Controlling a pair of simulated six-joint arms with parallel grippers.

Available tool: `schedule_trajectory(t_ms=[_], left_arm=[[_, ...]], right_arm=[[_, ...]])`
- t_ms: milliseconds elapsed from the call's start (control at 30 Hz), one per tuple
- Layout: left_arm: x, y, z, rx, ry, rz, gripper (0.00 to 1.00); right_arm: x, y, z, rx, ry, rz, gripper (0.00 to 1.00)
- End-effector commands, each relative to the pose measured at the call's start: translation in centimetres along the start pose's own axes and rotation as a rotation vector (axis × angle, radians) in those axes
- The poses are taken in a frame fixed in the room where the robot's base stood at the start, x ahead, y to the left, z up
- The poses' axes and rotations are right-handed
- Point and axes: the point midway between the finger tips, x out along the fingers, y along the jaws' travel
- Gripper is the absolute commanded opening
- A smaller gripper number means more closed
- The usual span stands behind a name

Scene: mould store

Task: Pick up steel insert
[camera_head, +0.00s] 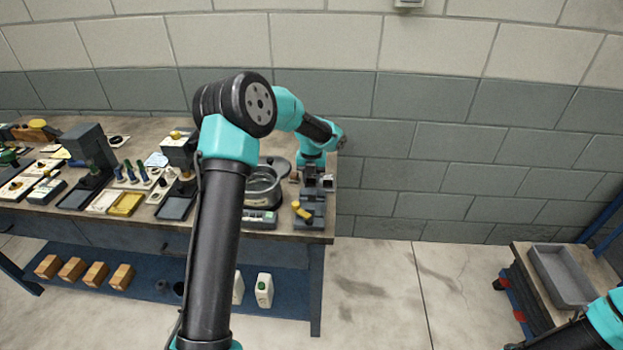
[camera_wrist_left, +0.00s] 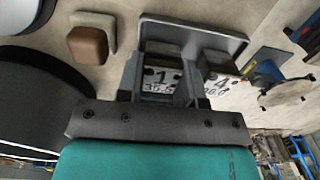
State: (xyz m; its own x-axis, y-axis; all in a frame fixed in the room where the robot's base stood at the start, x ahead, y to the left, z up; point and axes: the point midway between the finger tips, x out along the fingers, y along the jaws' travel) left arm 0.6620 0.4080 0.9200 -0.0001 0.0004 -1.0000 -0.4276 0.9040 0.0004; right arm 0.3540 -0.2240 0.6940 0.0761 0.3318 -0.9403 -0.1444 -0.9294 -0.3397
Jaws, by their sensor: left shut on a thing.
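My left gripper (camera_head: 312,170) is at the right end of the workbench, pointing down over small dark blocks. In the left wrist view, my left gripper (camera_wrist_left: 160,78) has a finger on either side of a dark grey block, apparently the steel insert (camera_wrist_left: 163,54), and is shut on it. I cannot tell whether the held block is clear of the tray. My right gripper is out of view.
A yellow-handled piece (camera_head: 302,210) lies in front. A brown block (camera_wrist_left: 88,45) is beside the tray. The bench (camera_head: 170,128) is crowded leftward. A cart with a grey bin (camera_head: 562,275) stands at far right.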

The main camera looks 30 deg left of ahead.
Motion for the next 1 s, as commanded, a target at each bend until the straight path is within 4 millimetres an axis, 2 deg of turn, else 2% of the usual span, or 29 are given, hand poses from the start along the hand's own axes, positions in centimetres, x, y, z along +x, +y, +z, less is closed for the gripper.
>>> schedule_trajectory(t_ms=[167,500,600,733,1000], left_arm=[[-2.1,0.0,0.1,0.000,-0.004,-0.002,0.02],[-8.0,0.0,0.1,0.000,-0.004,-0.002,0.02],[-9.1,0.0,0.1,0.001,-0.003,-0.001,0.02],[-9.7,0.0,0.0,0.001,-0.001,0.000,0.02],[-9.7,0.0,0.0,0.001,-0.001,0.000,0.02]], right_arm=[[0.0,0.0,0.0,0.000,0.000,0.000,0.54],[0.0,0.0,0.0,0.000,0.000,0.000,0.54],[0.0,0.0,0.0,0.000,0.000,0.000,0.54],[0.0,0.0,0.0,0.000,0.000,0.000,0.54],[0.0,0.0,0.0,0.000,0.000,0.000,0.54]])
